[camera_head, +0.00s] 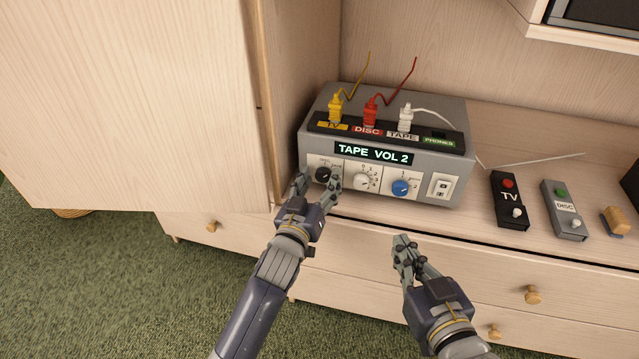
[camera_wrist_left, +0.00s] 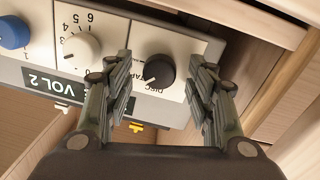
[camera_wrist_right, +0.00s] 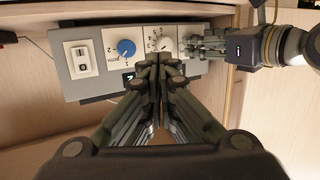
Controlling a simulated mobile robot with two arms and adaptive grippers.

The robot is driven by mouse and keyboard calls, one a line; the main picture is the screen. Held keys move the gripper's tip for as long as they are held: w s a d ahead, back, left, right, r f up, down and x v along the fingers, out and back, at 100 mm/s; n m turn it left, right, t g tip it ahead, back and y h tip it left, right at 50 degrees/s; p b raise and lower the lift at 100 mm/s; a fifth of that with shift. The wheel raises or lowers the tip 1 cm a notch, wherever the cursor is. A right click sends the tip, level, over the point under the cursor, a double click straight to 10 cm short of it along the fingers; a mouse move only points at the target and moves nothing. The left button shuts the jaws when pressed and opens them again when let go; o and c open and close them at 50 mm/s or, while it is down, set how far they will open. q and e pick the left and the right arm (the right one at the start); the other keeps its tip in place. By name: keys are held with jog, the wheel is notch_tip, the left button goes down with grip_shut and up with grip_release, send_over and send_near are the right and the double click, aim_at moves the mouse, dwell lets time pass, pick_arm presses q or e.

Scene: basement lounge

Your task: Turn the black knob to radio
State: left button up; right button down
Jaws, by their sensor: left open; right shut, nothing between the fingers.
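The black knob (camera_head: 322,174) is at the left end of the grey box's front panel, under a display reading "TAPE VOL 2". In the left wrist view the black knob (camera_wrist_left: 158,71) sits between the open fingers of my left gripper (camera_wrist_left: 165,85), which are apart from its sides. Lettering beside it reads "DISC" and part of "TAPE"; the fingers hide other labels. In the head view my left gripper (camera_head: 318,185) is right in front of the knob. My right gripper (camera_head: 405,245) is shut and empty, in front of the drawers below the box; it also shows in the right wrist view (camera_wrist_right: 159,62).
A white knob (camera_head: 363,181), a blue knob (camera_head: 401,188) and a white switch (camera_head: 441,187) are right of the black knob. Yellow, red and white plugs stand on the box. A TV remote (camera_head: 508,198) and a DISC remote (camera_head: 563,208) lie right. A cabinet door (camera_head: 130,100) stands close left.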

jog(key=shift+r, duration=0.15)
pick_arm(q)
jog(key=shift+c, duration=0.3)
jog(key=c, duration=1)
jog(key=m+p, duration=0.2)
jog(key=shift+r+m+p, duration=0.2)
jog(key=shift+m+p, duration=0.1)
jog(key=shift+p, duration=0.05)
jog(key=m+p, duration=0.2)
jog(key=m, duration=0.1)
jog(key=shift+m, duration=0.3)
jog(key=shift+f+m+p, duration=0.1)
jog(key=shift+m+p, duration=0.55)
jog(key=shift+m, duration=0.55)
pick_arm(e)
jog(key=s+d+f+g+h, duration=0.1)
jog(key=s+d+f+g, duration=0.2)
jog(key=s+f+g, duration=0.3)
jog(key=s+d+f+g+h, duration=0.2)
jog(key=s+f+g, duration=0.3)
jog(key=s, duration=0.6)
jog(key=shift+d+f+m+g, duration=0.3)
jog(key=shift+d+f+g, duration=0.1)
jog(key=shift+d+f, duration=0.4)
pick_arm(q)
jog(key=shift+y, duration=0.4)
pick_arm(e)
jog(key=shift+a, duration=0.15)
